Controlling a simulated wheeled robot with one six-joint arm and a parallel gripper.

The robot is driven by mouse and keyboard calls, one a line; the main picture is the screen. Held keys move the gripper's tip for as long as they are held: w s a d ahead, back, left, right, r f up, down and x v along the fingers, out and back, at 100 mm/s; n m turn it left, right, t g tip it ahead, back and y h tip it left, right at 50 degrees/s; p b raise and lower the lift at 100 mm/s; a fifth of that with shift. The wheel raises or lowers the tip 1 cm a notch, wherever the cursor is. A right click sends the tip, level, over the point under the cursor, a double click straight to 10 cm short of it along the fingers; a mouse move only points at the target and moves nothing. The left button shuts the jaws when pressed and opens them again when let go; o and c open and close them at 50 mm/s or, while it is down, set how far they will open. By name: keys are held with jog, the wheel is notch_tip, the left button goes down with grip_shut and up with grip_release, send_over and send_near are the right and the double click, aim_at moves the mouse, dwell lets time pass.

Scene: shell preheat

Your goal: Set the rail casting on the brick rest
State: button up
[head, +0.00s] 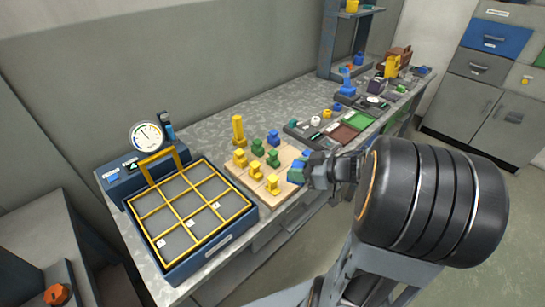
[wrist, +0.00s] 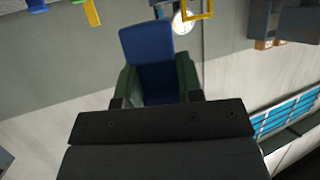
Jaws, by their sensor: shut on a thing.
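My gripper (head: 302,170) is at the right edge of the wooden board (head: 283,210). I cannot tell for sure whether this piece is the rail casting. No thing is clearly marked as the brick rest; a reddish-brown pad (head: 344,134) lies further along the bench.
A blue tray with a yellow grid (head: 183,207) stands at the near left of the bench, with a round gauge (head: 146,135) behind it. A tall yellow piece (head: 238,130) stands behind the board. A green pad (head: 360,120) and small parts crowd the far bench.

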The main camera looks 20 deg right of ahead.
jog(key=w+d+f, duration=0.1)
jog(key=w+f, duration=0.2)
jog(key=w, duration=0.1)
jog(key=w+d+f+b, duration=0.1)
jog(key=w+f, duration=0.2)
jog(key=w, duration=0.1)
jog(key=w+d+f, duration=0.2)
jog(key=w+f, duration=0.1)
jog(key=w, duration=0.1)
jog(key=shift+w+f, duration=0.4)
jog(key=shift+f, duration=0.15)
jog(key=shift+f+b, duration=0.4)
jog(key=shift+f, duration=1)
jog(key=shift+f, duration=0.1)
jog(key=o, duration=1)
jog(key=shift+f, duration=0.1)
